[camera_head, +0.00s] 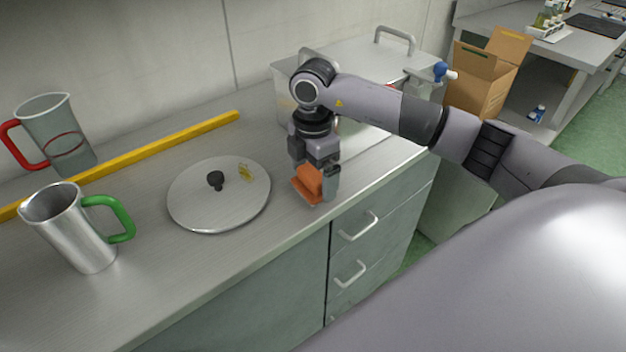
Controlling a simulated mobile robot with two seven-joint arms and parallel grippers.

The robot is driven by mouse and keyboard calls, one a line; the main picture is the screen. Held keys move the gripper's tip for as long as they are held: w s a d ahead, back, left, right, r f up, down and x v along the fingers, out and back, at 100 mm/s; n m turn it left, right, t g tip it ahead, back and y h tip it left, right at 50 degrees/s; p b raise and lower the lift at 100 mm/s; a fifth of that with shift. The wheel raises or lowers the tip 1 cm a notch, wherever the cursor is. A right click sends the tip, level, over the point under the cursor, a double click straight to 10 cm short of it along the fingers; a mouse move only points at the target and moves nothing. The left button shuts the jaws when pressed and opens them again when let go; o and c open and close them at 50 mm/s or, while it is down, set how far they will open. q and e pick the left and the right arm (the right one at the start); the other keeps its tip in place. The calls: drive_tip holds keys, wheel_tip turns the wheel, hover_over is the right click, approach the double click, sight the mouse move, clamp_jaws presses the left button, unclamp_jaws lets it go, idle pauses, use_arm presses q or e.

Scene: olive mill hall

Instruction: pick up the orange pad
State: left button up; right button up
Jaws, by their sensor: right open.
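The orange pad (307,184) lies on the metal counter near its front edge, right of a round lid. My right gripper (316,186) points down over the pad, with its fingers around or close beside it. The gripper is open. Its fingers and body hide part of the pad, and I cannot tell whether they touch it. My left gripper is not in view.
A round metal lid (219,205) with a black knob lies left of the pad. A metal jug with a green handle (80,229), a clear jug with a red handle (58,130) and a yellow bar (150,149) are further left. A metal box (350,52) stands behind my arm.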

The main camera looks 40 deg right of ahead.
drive_tip(key=c, duration=0.9)
drive_tip(key=shift+c, duration=0.2)
wheel_tip(320, 180, up, 11)
wheel_tip(320, 180, up, 9)
drive_tip(key=p, duration=0.2)
hover_over(312, 173)
drive_tip(key=shift+d, duration=0.1)
drive_tip(key=o, duration=0.3)
drive_tip(key=shift+c, duration=0.9)
